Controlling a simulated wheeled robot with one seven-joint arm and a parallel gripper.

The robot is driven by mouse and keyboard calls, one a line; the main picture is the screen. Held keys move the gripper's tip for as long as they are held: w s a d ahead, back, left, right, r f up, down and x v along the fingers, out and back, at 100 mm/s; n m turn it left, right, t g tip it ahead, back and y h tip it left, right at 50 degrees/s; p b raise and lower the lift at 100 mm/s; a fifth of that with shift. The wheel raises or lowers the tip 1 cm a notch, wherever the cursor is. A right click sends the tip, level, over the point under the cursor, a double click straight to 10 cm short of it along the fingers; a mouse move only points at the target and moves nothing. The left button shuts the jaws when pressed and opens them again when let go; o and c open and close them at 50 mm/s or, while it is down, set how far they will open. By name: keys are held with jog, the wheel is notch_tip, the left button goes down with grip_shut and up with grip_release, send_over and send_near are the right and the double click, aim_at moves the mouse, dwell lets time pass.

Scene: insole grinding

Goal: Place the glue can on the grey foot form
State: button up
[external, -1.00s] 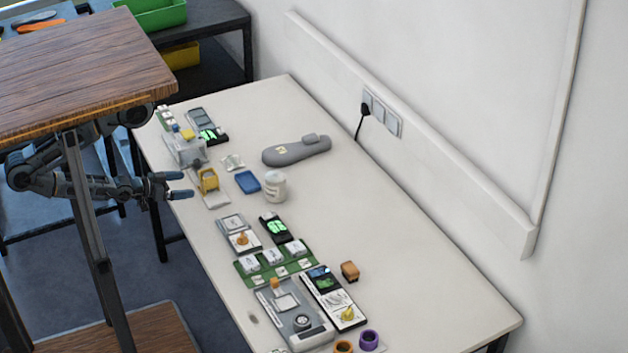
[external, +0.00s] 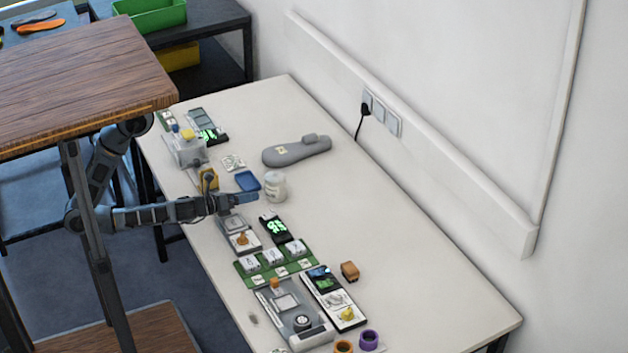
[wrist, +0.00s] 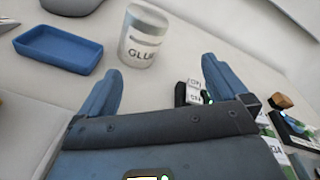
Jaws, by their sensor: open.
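The glue can (external: 275,187) is a white can standing upright on the white table. In the wrist view the glue can (wrist: 144,37) shows its "GLUE" label, ahead of and between my spread fingers, apart from them. My gripper (external: 252,203) is open and empty, just left of the can over the table. Both blue fingers of my gripper (wrist: 155,85) show in the wrist view. The grey foot form (external: 297,151) lies on the table beyond the can, with a small raised block at its right end. Only an edge of the foot form (wrist: 72,5) shows in the wrist view.
A blue tray (external: 248,181) lies left of the can, also in the wrist view (wrist: 60,48). Electronic modules (external: 272,262) and a small orange-brown block (external: 350,271) lie nearer. The table's right part (external: 410,240) is clear. A wooden-topped stand (external: 85,75) is at left.

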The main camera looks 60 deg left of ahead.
aim_at(276, 176)
jog(key=w+m+y, duration=0.1)
jog(key=w, duration=0.1)
jog(key=w+a+m+y+b, duration=0.1)
jog(key=w+m+y, duration=0.1)
jog(key=shift+w+a+m+t+b, duration=0.15)
jog(key=shift+w+m+t+b, duration=0.15)
jog(key=shift+w+t, duration=0.1)
jog(key=shift+w+a+r+m+y, duration=0.15)
jog(key=shift+w+r+m+y, duration=0.15)
jog(key=shift+w+y, duration=0.1)
jog(key=shift+w+a, duration=0.1)
jog(key=shift+w, duration=0.2)
jog(key=x, duration=0.2)
jog(key=p+x, duration=0.1)
jog(key=x, duration=0.3)
jog(key=shift+r, duration=0.3)
jog(key=shift+w+a+f, duration=0.1)
jog(key=shift+w+a, duration=0.05)
jog(key=shift+w, duration=0.45)
jog(key=shift+c, duration=0.2)
jog(key=c, duration=1.1)
jog(key=shift+c, duration=0.8)
